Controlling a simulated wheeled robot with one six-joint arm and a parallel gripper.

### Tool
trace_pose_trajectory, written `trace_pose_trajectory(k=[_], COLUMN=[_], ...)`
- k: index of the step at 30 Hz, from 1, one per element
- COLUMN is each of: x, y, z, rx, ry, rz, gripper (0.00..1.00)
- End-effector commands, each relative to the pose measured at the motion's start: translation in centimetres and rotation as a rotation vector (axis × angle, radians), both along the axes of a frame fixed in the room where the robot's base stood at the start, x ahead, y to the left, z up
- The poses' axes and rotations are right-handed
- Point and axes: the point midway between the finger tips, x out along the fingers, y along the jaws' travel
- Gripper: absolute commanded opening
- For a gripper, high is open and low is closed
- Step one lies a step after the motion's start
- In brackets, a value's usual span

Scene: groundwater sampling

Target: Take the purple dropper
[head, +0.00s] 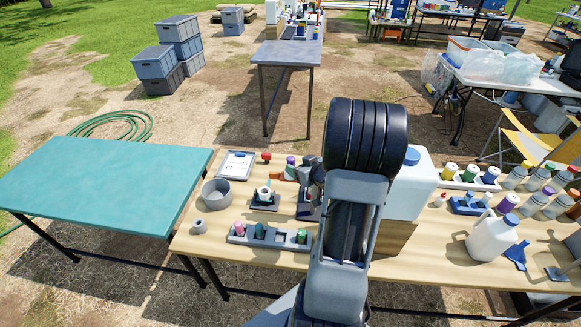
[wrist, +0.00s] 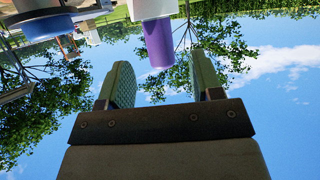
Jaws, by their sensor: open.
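A purple cylinder (wrist: 158,42), which looks like the purple dropper, hangs from a white block at the top of the wrist view. The wrist picture appears upside down. My gripper (wrist: 162,66) is open, one finger on each side of the purple end, with gaps showing on both sides. How deep the purple end sits between the fingers is unclear. In the head view a small purple top (head: 291,160) shows beside my wrist, above the wooden table. My arm hides much of that spot, and the fingers are hard to make out there.
A white jug (head: 492,238) stands farther right. The teal table (head: 100,185) is bare.

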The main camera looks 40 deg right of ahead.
Motion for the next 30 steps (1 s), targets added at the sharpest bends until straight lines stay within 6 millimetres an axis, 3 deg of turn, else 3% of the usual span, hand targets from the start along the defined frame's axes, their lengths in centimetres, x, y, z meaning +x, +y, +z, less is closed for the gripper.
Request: trace_pose_trajectory(k=[9,20,30], x=[3.8,4.6,4.5], y=[0.2,0.1,0.1], z=[-1.2,-1.5,-1.5], rx=[0.001,0.000,0.000], ry=[0.000,0.000,0.000], rz=[0.003,0.000,0.000], gripper=[0.60,0.60,0.29])
